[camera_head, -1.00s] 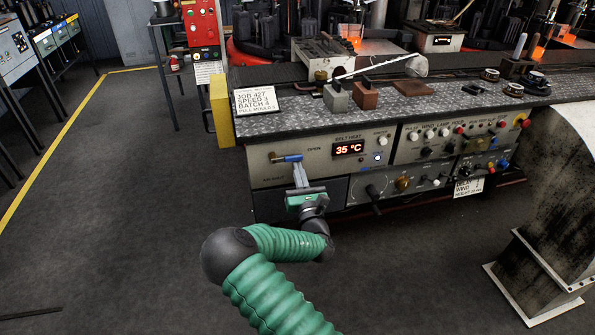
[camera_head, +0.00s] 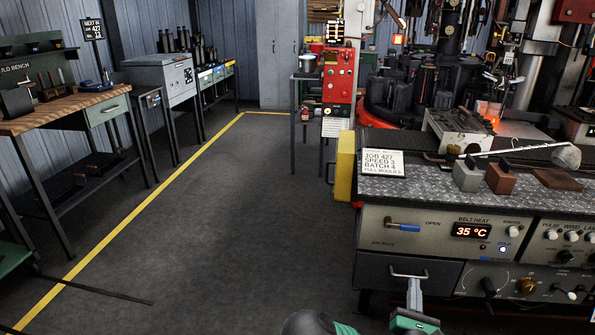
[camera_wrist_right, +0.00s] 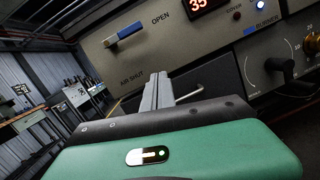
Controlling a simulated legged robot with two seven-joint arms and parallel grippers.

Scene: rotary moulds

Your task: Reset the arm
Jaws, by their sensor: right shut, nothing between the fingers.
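My right gripper (camera_head: 414,282) is in front of the dark drawer on the control console, below the blue-handled lever (camera_head: 403,226). Its fingers are together and hold nothing; they also show in the right wrist view (camera_wrist_right: 158,88). The lever lies roughly level between the words OPEN and AIR SHUT. It shows in the wrist view (camera_wrist_right: 130,31), apart from the fingers. The drawer's bar handle (camera_head: 409,273) is right by the fingertips; I cannot tell whether they touch. My left gripper is not in view.
The console's belt heat display (camera_head: 472,231) reads 35 °C. A job card (camera_head: 383,162) and mould blocks (camera_head: 467,176) are on its top. A wooden bench (camera_head: 62,107) is far left; the floor between is clear.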

